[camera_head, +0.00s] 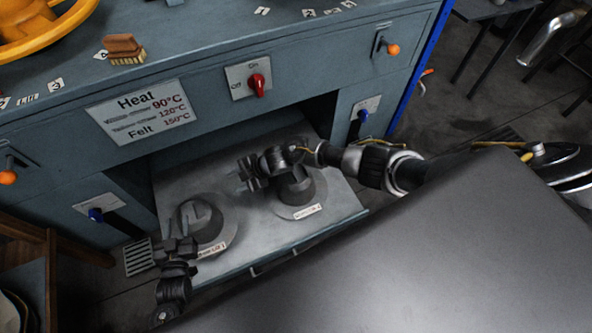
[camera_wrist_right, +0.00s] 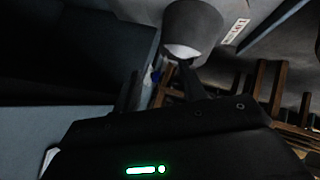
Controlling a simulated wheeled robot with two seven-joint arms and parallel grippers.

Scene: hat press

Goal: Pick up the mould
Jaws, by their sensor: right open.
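Two dark grey moulds stand on the pulled-out shelf (camera_head: 262,246) under the blue-grey press. The left mould (camera_head: 203,222) has a notched top and a white label at its base. The right mould (camera_head: 297,190) also has a label and is partly covered by my right gripper (camera_head: 248,176). My right gripper is open at the upper left of that mould. In the right wrist view, a mould (camera_wrist_right: 195,28) is at the top, beyond the open fingers (camera_wrist_right: 160,85); contact cannot be told. My left gripper (camera_head: 178,243) is just left of and in front of the left mould; its jaw gap is unclear.
The press front has a heat sign (camera_head: 143,112), a red switch (camera_head: 257,84) and orange-knobbed levers (camera_head: 393,49). The cabinet overhangs the shelf's back. A brush (camera_head: 124,48) and a yellow wheel (camera_head: 40,35) are on top. A wooden frame (camera_head: 45,250) stands at left.

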